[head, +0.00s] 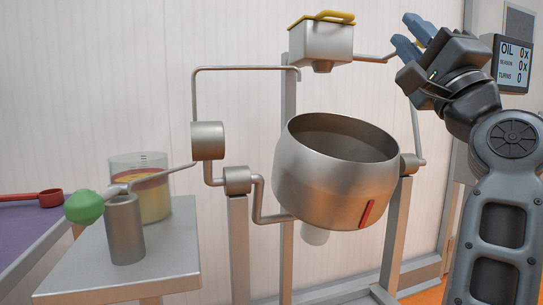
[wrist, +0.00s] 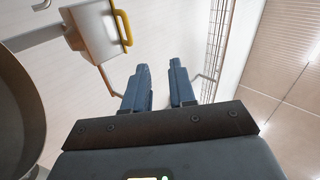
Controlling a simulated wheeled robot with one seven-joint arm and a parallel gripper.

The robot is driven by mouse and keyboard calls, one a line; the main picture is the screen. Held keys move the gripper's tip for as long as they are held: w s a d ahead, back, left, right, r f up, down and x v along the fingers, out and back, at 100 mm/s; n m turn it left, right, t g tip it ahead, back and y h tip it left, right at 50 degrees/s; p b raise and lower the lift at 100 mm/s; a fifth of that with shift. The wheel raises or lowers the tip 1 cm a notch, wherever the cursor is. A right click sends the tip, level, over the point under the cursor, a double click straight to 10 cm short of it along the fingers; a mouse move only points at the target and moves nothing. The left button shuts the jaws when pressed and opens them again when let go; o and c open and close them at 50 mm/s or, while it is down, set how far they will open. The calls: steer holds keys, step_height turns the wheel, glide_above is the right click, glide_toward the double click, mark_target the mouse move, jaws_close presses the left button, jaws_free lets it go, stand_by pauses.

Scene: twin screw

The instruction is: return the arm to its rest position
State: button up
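My gripper (head: 414,38) is raised at the upper right of the head view, beside the display screen and to the right of the metal hopper. Its two blue fingers stand apart with nothing between them; they also show in the wrist view (wrist: 159,86). The fingers point up and to the left in the head view. My dark arm fills the right edge there, bent at the wrist.
A tilted steel pot (head: 330,185) with a red mark hangs in a frame at the centre. Above it is a hopper (head: 322,42) with a yellow handle (head: 330,16).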

step_height(320, 180, down, 24)
steer(key=s+d+n+g+h, duration=0.2)
steer(key=s+n+g+h, duration=0.1)
steer(key=h, duration=0.2)
steer(key=s+d+f+n+g+h, duration=0.1)
steer(key=s+f+n+g, duration=0.15)
steer(key=s+f, duration=0.65)
steer(key=s+d+f+n+g+h, duration=0.1)
steer(key=s+f+n, duration=0.2)
steer(key=s+f, duration=0.65)
steer(key=s+a+f+n+g, duration=0.1)
steer(key=s+f+n+g, duration=0.2)
steer(key=s, duration=0.9)
steer(key=s+a+f+n+g, duration=0.25)
steer(key=s+f, duration=0.25)
steer(key=s, duration=0.7)
step_height(320, 180, up, 17)
steer(key=p, duration=1.6)
steer(key=shift+s+d+t+p, duration=0.2)
steer(key=shift+s+t+p, duration=0.2)
steer(key=shift+f, duration=0.1)
